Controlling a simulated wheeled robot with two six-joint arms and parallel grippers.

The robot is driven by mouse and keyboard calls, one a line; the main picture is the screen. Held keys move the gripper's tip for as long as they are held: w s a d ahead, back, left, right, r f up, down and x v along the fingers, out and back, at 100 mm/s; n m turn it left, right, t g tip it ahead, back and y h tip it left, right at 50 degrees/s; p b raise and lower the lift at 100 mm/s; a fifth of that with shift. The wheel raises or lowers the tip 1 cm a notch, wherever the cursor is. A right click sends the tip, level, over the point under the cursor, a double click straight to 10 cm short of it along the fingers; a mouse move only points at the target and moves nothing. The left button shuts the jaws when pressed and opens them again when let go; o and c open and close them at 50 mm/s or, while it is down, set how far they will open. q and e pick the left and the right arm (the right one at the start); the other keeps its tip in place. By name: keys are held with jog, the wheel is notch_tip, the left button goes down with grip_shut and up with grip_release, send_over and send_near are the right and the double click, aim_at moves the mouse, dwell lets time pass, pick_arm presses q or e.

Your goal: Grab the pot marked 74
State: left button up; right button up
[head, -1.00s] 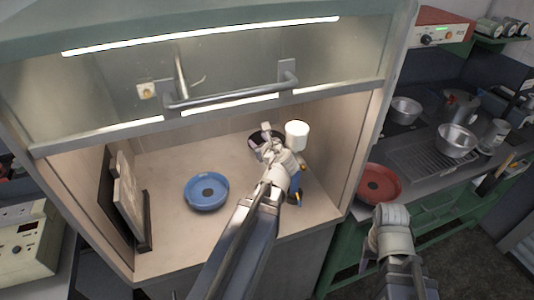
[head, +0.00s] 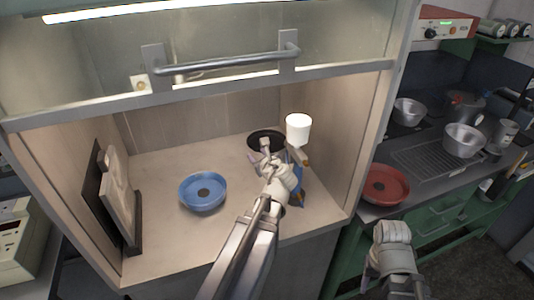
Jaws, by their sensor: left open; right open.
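No number 74 is legible on any pot or pan. A dark round pan (head: 261,136) lies at the back of the lit cabinet, partly behind my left gripper. My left gripper (head: 262,152) is open, over the near side of this pan; I cannot tell whether they touch. A blue pan (head: 203,192) sits on the cabinet floor to the left. A red pan (head: 384,184) is on the right-hand counter. Metal pots stand farther back there, one (head: 463,140) near the rack and one (head: 408,111) behind. My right gripper (head: 392,232) is open, low in front of the red pan; its fingertips are unclear.
A white cup-like container (head: 298,128) stands right beside my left gripper, with a blue object (head: 297,187) below it. A raised glass sash with a bar handle (head: 228,65) crosses above. Boards (head: 119,192) lean at the left wall. Cabinet floor around the blue pan is clear.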

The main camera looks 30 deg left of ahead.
aim_at(250, 151)
pick_arm(q)
jog(key=b+x, duration=0.1)
jog(key=x, duration=0.3)
jog(key=shift+w+a+f, duration=0.1)
jog(key=shift+f, duration=0.1)
jog(key=shift+w+a+f+b, duration=0.1)
jog(key=shift+w+a+b, duration=0.15)
jog(key=shift+a+b, duration=0.1)
jog(key=b+x, duration=0.2)
jog(key=x, duration=0.3)
jog(key=shift+w, duration=0.1)
jog(key=shift+w+a+f, duration=0.2)
jog(key=shift+w+a, duration=0.05)
jog(key=shift+a, duration=0.15)
jog(key=shift+s+r, duration=0.1)
jog(key=shift+c, duration=0.2)
grip_shut()
